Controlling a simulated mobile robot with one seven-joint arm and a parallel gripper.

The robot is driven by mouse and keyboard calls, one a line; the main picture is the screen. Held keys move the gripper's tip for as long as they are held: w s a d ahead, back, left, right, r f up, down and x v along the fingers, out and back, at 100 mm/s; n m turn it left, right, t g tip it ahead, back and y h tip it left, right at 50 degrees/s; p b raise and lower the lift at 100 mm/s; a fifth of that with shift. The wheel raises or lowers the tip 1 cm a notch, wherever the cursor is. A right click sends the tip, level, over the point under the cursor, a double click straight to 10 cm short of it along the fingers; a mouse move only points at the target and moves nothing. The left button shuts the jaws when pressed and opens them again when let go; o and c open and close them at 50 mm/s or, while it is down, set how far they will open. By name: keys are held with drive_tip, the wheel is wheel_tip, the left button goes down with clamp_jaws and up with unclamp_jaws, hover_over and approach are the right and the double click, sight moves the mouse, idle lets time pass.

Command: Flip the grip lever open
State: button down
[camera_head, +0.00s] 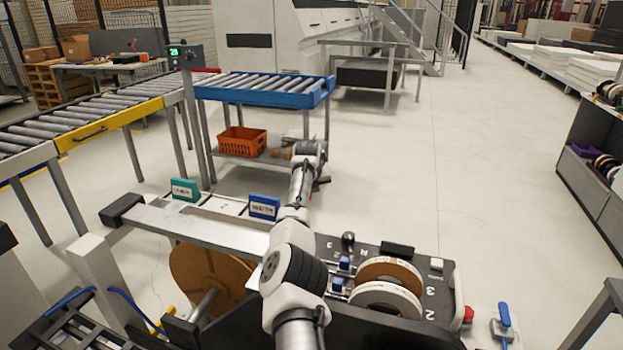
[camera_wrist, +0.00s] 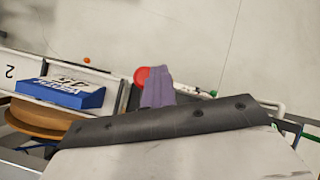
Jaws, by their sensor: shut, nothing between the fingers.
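My gripper (camera_head: 312,150) is at the far end of my outstretched arm, beyond the blue WIDTH sign block. It looks small and dark there, and its fingertips are hard to make out. In the wrist view my shut fingers (camera_wrist: 157,88) show as a grey-purple shape with nothing held. A round red part (camera_wrist: 141,76) shows right beside the fingers; I cannot tell whether they touch it. I cannot tell for certain which part is the grip lever. A blue upright handle (camera_head: 505,314) stands on a small box at the lower right, well away from my gripper.
The blue sign block (camera_head: 264,207) also shows in the wrist view (camera_wrist: 62,93), left of my fingers. A green block (camera_head: 185,190) stands farther left. Tape rolls (camera_head: 388,300) sit on the near black panel. A blue roller conveyor (camera_head: 265,84) lies behind.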

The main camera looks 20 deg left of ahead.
drive_tip(key=b+v, duration=0.4)
drive_tip(key=v, duration=0.9)
drive_tip(key=shift+s+r, duration=0.2)
drive_tip(key=shift+r, duration=0.15)
drive_tip(key=shift+d, duration=0.1)
